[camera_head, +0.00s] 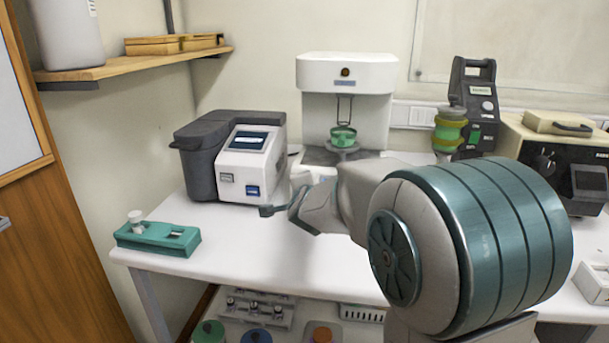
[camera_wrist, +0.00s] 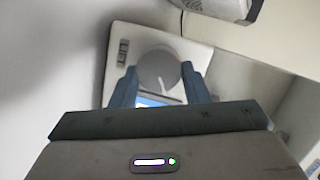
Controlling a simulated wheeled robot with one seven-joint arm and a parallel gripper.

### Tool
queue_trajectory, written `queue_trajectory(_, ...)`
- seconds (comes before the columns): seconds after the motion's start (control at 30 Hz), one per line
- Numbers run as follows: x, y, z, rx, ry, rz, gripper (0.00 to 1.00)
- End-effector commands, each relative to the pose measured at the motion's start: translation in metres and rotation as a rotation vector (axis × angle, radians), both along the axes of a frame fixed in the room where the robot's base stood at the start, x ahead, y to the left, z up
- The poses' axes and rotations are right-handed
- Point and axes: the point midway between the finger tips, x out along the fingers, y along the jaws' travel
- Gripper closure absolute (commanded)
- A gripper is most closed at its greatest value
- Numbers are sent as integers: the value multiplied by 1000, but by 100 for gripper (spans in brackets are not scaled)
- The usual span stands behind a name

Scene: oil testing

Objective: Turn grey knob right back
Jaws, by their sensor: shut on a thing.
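The grey knob (camera_wrist: 158,66) is a round disc on a white panel (camera_wrist: 113,82) in the wrist view. My gripper (camera_wrist: 159,75) has one finger on each side of the knob and is shut on it. A blue display (camera_wrist: 158,100) shows partly just below the knob, between the fingers. In the head view I cannot make out the knob; my arm covers that part of the bench. My gripper (camera_head: 277,209) shows there only in part, low in front of the white instruments.
A grey and white instrument (camera_head: 252,155) stands left of my arm. A tall white instrument (camera_head: 346,78) with a green cup (camera_head: 343,137) stands behind it. A teal block (camera_head: 157,238) sits at the bench's left front. The bench top (camera_head: 225,245) between is clear.

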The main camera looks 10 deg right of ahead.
Motion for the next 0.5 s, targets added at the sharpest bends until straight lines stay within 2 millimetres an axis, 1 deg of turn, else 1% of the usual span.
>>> queue_trajectory(0.03,0,1,8,-39,24,12,81)
queue_trajectory(0.5,1,3,11,-433,187,125,81)
